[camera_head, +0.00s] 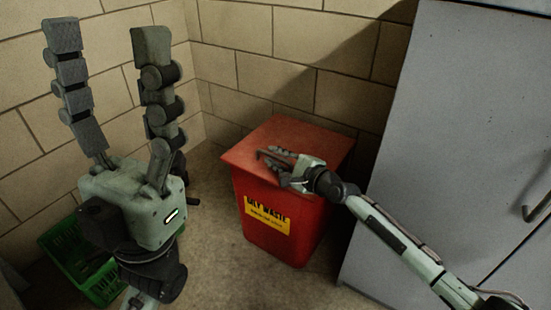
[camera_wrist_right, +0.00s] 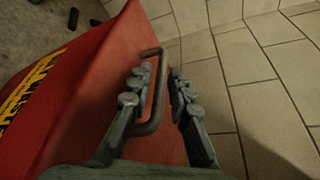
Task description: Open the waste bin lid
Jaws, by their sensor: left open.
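The red waste bin (camera_head: 290,215) stands on the floor in the middle of the head view, with a yellow label on its front. Its red lid (camera_head: 290,137) lies flat over the top and looks closed. A dark bar handle (camera_wrist_right: 160,85) shows on the lid in the right wrist view. My right gripper (camera_head: 268,160) is at the lid's front part; in the right wrist view its fingers (camera_wrist_right: 160,75) lie on either side of the handle, fairly close together. Whether both touch it is unclear. My left gripper (camera_head: 107,40) is open and empty, fingers pointing up, left of the bin.
A green crate (camera_head: 60,242) sits on the floor at the lower left, partly behind my left arm. A grey cabinet (camera_head: 450,130) with a handle stands close on the bin's right. Tiled walls (camera_head: 265,65) close off the back and left.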

